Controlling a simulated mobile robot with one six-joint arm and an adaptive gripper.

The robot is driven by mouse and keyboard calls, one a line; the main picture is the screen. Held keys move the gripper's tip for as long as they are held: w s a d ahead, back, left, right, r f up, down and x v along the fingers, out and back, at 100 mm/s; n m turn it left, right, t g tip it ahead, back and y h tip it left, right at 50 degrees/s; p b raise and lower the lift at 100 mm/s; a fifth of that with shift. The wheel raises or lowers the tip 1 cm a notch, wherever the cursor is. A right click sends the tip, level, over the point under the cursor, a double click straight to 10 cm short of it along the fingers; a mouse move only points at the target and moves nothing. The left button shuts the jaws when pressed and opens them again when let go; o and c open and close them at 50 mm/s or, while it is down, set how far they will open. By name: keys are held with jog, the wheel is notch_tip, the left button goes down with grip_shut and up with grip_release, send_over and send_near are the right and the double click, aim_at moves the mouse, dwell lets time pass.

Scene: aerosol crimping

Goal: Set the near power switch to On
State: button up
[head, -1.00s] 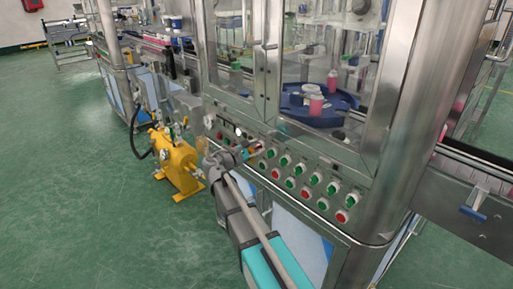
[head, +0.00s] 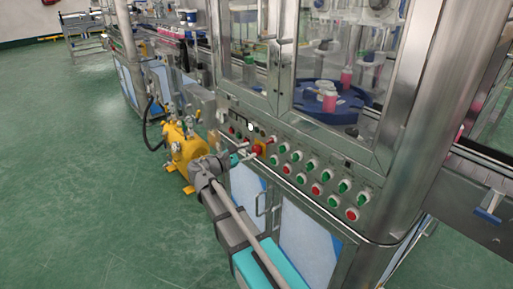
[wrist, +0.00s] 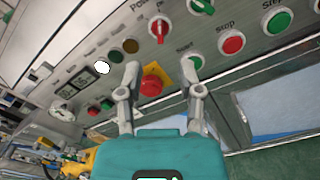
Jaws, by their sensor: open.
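A red rotary switch (wrist: 159,28) on a white ring sits at the top middle of the wrist view, beside a partly cut-off label that seems to begin "Po". Its handle points roughly up and down in the picture; I cannot read its setting. My gripper (wrist: 161,67) is open and empty, its fingers apart below the switch in the picture, not touching it. In the head view my gripper (head: 247,152) is at the left part of the button panel (head: 325,185). The switch is too small to make out surely there.
A red emergency-stop button (wrist: 151,86) on a yellow plate shows between my fingers. Green (wrist: 190,63) and red (wrist: 231,42) buttons and a green rotary switch (wrist: 201,5) lie to the right. A yellow pump (head: 184,145) stands on the floor at left; green floor is clear.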

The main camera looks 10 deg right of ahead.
jog(key=shift+v, duration=1.2)
jog(key=s+d+f+m+g+y, duration=0.75)
jog(key=s+d+f+m, duration=0.4)
jog(key=f, duration=0.35)
jog(key=s+a+f+m+g+y, duration=0.1)
jog(key=s+f+m+g+y, duration=0.15)
jog(key=s+m+y, duration=0.5)
notch_tip(320, 180, up, 21)
jog(key=s+n+t+p, duration=0.1)
jog(key=p, duration=2.1)
jog(key=shift+a+r+y, duration=0.15)
jog(key=shift+y, duration=0.15)
